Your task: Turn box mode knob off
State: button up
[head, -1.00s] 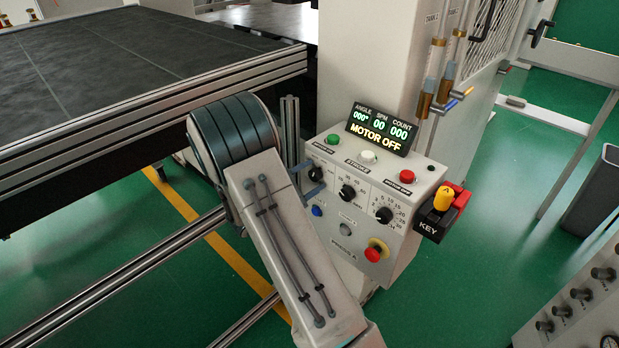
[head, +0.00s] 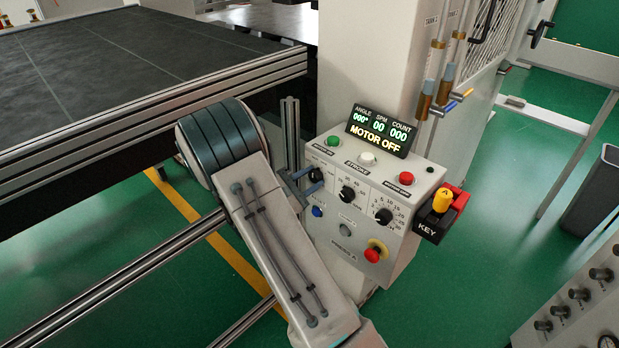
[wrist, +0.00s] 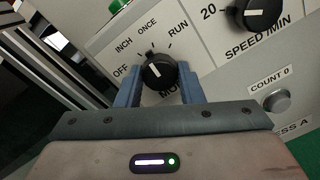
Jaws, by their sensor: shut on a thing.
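The mode knob is a small black rotary knob with a white mark on the sloped front panel of the grey control box (head: 362,222). In the wrist view the knob (wrist: 159,73) sits between the two blue fingers of my gripper (wrist: 159,82), one on each side, and the gripper is shut on it. Labels OFF, INCH, ONCE and RUN are around it. The white mark tilts up and left, roughly towards INCH; its exact setting is hard to tell. In the head view my gripper (head: 304,186) reaches the knob (head: 316,174) from the left and is partly hidden.
The display (head: 380,130) reads MOTOR OFF. A rail-edged dark table (head: 120,80) stands at the left.

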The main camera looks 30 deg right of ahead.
jog(key=n+p, duration=0.3)
jog(key=n, duration=0.3)
jog(key=shift+r+n+p, duration=0.15)
jog(key=shift+n+p, duration=0.15)
jog(key=n+p, duration=0.2)
jog(key=n, duration=0.1)
jog(key=shift+n+t, duration=0.3)
jog(key=shift+n+p, duration=1)
jog(key=shift+n, duration=0.4)
jog(key=o, duration=1)
